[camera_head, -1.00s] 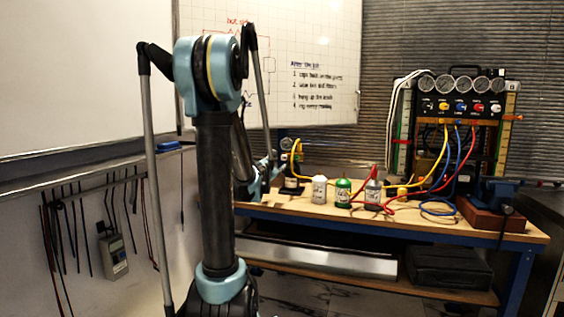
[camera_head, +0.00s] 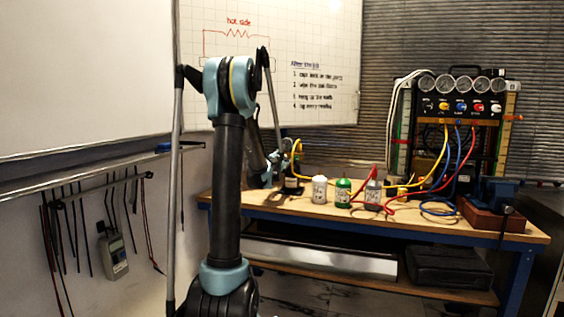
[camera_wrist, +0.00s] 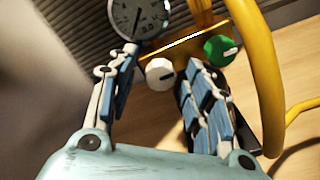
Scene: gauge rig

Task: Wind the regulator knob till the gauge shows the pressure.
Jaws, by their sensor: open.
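In the wrist view a round dial gauge (camera_wrist: 140,14) with a dark face is cut off by the top edge. Its reading is too small to tell. Below it is a white knob (camera_wrist: 159,71) with a dark pointer mark. A green knob (camera_wrist: 221,50) is to its right on the same yellow-brown body. My gripper (camera_wrist: 162,58) is open, one finger to each side of the white knob; I cannot tell whether either touches it. In the head view my gripper (camera_head: 276,163) is at the bench's left end, partly hiding the small rig there.
A yellow hose (camera_wrist: 268,80) curves close by my right finger. Several bottles, one of them green (camera_head: 342,193), stand right of the rig on the bench (camera_head: 280,207). A panel with several gauges (camera_head: 461,107) and a vise (camera_head: 497,195) are further right.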

